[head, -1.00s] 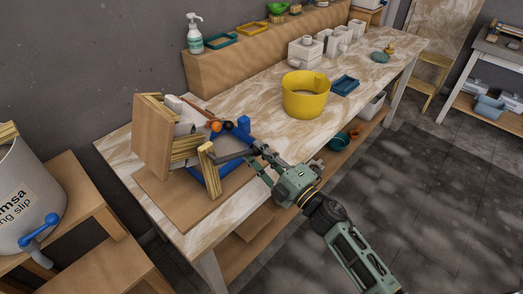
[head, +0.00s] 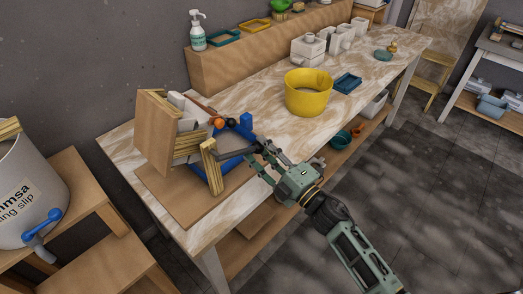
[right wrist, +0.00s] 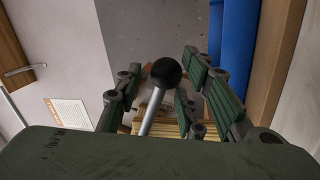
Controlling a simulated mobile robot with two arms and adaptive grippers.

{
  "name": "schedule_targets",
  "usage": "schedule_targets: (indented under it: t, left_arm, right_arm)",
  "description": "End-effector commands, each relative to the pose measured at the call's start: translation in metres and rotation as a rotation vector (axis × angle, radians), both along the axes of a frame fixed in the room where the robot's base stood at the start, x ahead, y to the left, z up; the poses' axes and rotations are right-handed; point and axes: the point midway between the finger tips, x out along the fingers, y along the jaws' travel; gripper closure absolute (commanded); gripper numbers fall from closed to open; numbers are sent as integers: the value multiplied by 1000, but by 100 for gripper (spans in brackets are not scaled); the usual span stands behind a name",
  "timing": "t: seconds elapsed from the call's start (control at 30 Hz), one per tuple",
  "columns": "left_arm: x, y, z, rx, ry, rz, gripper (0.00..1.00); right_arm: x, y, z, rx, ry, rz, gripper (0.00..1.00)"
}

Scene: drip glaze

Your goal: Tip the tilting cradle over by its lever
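The tilting cradle (head: 152,140), a wooden frame with an upright board, stands on the near left end of the workbench. Pale blocks sit between its boards. Its lever (head: 235,154) reaches right from a wooden post toward my right gripper (head: 262,158). In the right wrist view the lever shows as a metal rod with a black ball knob (right wrist: 166,72). The knob is between the spread fingers of my right gripper (right wrist: 160,95), with gaps showing at the sides. Whether a finger touches the rod is unclear. My left gripper is out of view.
A blue frame (head: 246,121) stands beside the cradle. A yellow tub (head: 308,98) is farther right on the workbench (head: 270,96), with bare surface between. A bucket (head: 22,195) stands at the left. White moulds (head: 308,48) are at the back.

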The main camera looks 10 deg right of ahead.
Motion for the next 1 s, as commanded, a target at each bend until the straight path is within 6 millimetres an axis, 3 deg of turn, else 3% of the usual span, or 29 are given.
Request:
schedule_targets:
  t: [0.6,1.0]
  left_arm:
    - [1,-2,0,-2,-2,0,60]
    - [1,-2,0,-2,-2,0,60]
  right_arm:
    - [-91,-52,-20,0,3,4,64]
    - [-99,-58,-21,-1,0,4,64]
